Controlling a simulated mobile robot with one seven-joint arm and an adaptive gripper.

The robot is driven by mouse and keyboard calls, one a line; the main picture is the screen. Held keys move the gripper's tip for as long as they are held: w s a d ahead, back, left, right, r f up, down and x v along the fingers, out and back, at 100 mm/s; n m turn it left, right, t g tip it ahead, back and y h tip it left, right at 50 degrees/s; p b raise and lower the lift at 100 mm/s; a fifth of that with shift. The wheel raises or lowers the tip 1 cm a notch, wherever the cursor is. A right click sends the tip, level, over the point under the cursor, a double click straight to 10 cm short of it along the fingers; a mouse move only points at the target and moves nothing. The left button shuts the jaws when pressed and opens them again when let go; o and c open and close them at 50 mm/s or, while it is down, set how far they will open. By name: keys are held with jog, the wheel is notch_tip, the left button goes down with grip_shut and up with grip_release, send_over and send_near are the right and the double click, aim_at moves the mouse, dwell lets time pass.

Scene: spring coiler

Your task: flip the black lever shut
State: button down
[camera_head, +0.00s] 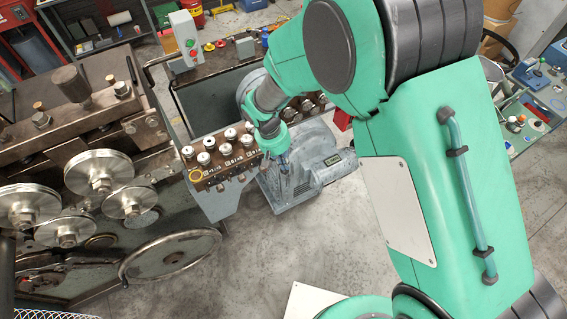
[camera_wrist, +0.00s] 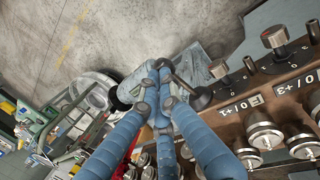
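My gripper (camera_head: 284,168) is at the front right end of the control panel in the head view. In the wrist view its blue fingers (camera_wrist: 161,68) come together at the tips, with no object clearly seen between them. A dark lever (camera_wrist: 187,88) with a thin stem and round base stands just right of the fingertips, tilted toward them; whether they touch I cannot tell. In the head view the small dark levers (camera_head: 221,187) are hard to tell apart.
A grey motor housing (camera_head: 328,172) lies just right of my gripper. A large handwheel (camera_head: 170,256) stands at the lower left.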

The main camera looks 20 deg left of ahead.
jog(key=shift+f, duration=0.2)
notch_tip(320, 180, down, 8)
jog(key=s+d+t+y+b, duration=0.2)
jog(key=b, duration=1.3)
jog(key=shift+t+y, duration=0.3)
jog(key=shift+s+d+f, duration=0.1)
jog(key=shift+f, duration=0.05)
jog(key=s+d+r+p, duration=0.2)
jog(key=s+r, duration=0.5)
jog(key=r, duration=0.4)
jog(key=shift+d+r, duration=0.4)
jog(key=shift+d, duration=0.25)
